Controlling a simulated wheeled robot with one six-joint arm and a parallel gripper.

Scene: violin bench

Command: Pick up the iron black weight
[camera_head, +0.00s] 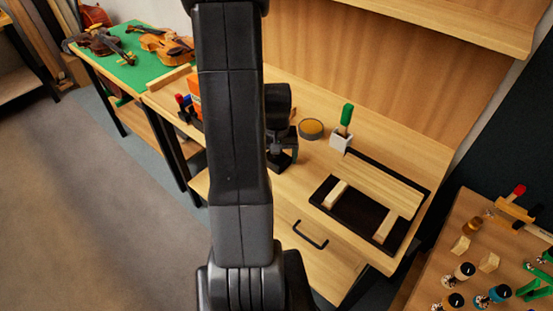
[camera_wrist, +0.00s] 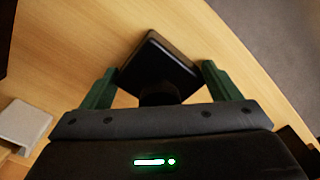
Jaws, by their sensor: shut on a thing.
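The iron black weight (camera_wrist: 158,62) has a dark square block and a narrower round neck. In the wrist view it sits between the two green fingers of my gripper (camera_wrist: 162,72), which are shut on its sides. In the head view my gripper (camera_head: 282,136) is partly hidden behind my arm. The weight (camera_head: 285,161) shows just below it, over the wooden bench. I cannot tell whether its underside touches the bench top.
On the bench (camera_head: 310,163) stand a round tin (camera_head: 311,129) and a white holder (camera_head: 341,141) with a green-handled tool. A black tray (camera_head: 359,216) with wood strips lies to the right. An orange box (camera_head: 195,98) is left of my arm. A shelf (camera_head: 450,22) overhangs the back.

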